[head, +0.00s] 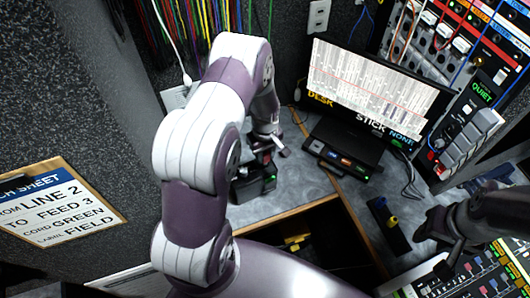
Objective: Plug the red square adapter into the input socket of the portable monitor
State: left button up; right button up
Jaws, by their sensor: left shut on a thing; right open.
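My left gripper (267,150) is at the far end of the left arm, pointing down over the desk behind a small black box (252,188). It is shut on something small. A dark reddish patch shows at the fingers, but the shape is too small to confirm as the red square adapter. The black box has a small green light; I cannot tell if it is the portable monitor. A larger lit screen (365,85) stands at the back right. No input socket can be made out. My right gripper (444,246) is open, dark and empty-looking at the lower right.
A black unit with coloured buttons (345,152) sits below the screen. An open dark recess (315,240) is at the front. A mixer (485,280) and patch rack (450,45) fill the right.

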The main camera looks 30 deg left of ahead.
pick_arm(q)
jog(key=shift+f+b, duration=0.95)
jog(key=shift+f, duration=0.35)
jog(key=o, duration=1.1)
notch_tip(320, 180, up, 13)
jog(key=shift+f+b, duration=0.15)
jog(key=shift+b, duration=0.8)
jog(key=s+d+r+m, duration=0.3)
jog(key=s+d+m, duration=0.1)
jog(key=s+m, duration=0.1)
jog(key=s+d+r+m+t, duration=0.1)
jog(key=s+d+r+m, duration=0.2)
jog(key=s+m, duration=0.3)
jog(key=shift+s+d, duration=0.55)
jog(key=shift+s, duration=0.65)
